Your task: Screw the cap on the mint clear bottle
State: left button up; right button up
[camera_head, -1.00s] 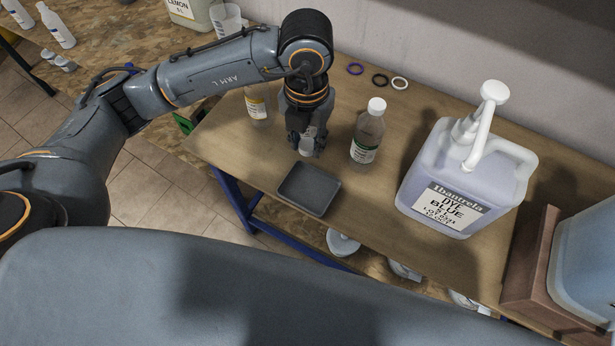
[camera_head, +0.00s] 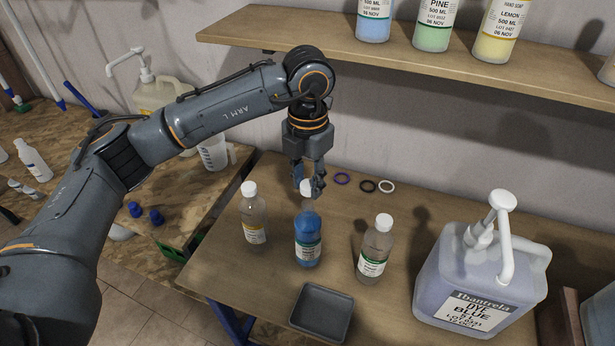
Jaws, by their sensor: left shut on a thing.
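My left gripper (camera_head: 308,186) points down and is shut on a white cap (camera_head: 307,187) at the top of a blue-filled bottle (camera_head: 308,248). The fingers partly hide the cap, and I cannot tell whether it is seated on the neck. To the right stands a clear bottle (camera_head: 373,258) with a green-banded label and a white cap on it. To the left stands another clear bottle (camera_head: 254,216) with a yellow-banded label and a white cap. All three are upright. Their label words are too small to read. My right gripper is not in view.
An empty dark tray (camera_head: 321,312) lies in front of the bottles. A large blue dye drum (camera_head: 478,275) with a pump stands at right. A shelf (camera_head: 390,50) with bottles hangs above.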

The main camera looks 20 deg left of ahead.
pick_arm(q)
notch_tip(320, 180, down, 2)
jog(key=shift+a+f+b, duration=0.1)
jog(key=shift+b, duration=0.35)
jog(key=shift+f+b, duration=0.25)
jog(key=shift+b, duration=0.05)
jog(key=shift+f, duration=0.1)
jog(key=shift+f+b, duration=0.1)
jog(key=shift+b, duration=0.2)
jog(key=shift+f, duration=0.2)
jog(key=shift+r+b, duration=0.2)
jog(key=shift+b, duration=0.15)
jog(key=shift+f+b, duration=0.8)
jog(key=shift+b, duration=0.1)
dwell(0.9)
jog(key=shift+f, duration=0.1)
